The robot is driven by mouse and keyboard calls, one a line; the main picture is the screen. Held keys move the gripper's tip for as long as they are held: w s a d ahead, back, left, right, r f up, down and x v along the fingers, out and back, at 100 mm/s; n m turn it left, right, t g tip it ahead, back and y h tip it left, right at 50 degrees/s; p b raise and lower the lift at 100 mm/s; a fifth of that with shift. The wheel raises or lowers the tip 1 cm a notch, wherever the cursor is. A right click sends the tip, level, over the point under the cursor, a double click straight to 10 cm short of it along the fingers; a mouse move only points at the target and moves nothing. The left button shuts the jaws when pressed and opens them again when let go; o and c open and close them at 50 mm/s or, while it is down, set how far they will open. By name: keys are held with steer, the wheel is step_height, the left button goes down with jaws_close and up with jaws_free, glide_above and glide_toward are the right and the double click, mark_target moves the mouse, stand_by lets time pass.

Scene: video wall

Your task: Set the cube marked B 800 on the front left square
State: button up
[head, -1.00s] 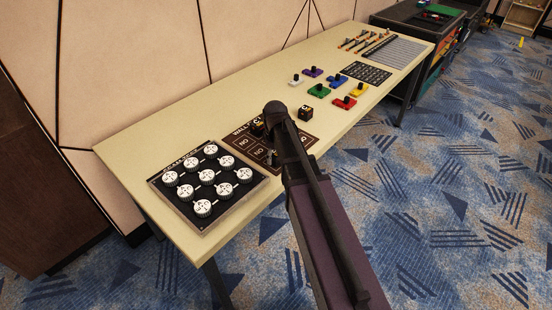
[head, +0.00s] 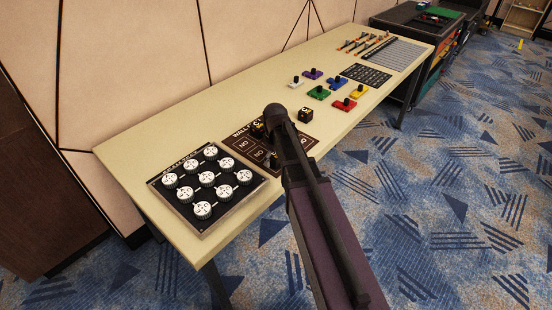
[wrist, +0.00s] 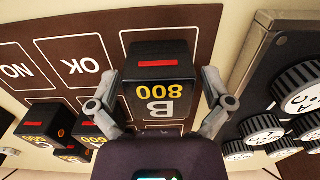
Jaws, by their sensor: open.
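The black cube marked B 800 (wrist: 160,75) is upright in the wrist view, its yellow lettering upside down there and a red bar on its top. My gripper (wrist: 160,93) is open, with one finger on each side of the cube; whether either finger touches it I cannot tell. The cube is on or just over the brown board (wrist: 210,22) with white outlined squares, some lettered NO and OK. In the head view the board (head: 243,146) shows partly behind my arm, which hides much of the gripper and the squares.
Other black cubes (wrist: 40,118) cluster at the left in the wrist view. One dark cube (head: 305,114) stands by the board's far right corner. A tray of white round knobs (head: 207,180) lies close on the left. Coloured blocks (head: 318,92) stand further along the table (head: 150,130).

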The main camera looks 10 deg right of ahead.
steer(key=shift+r, duration=0.15)
step_height(320, 180, up, 12)
steer(key=p, duration=1.2)
stand_by(0.6)
steer(key=s+m, duration=0.7)
steer(key=s, duration=0.9)
steer(key=shift+d, duration=0.2)
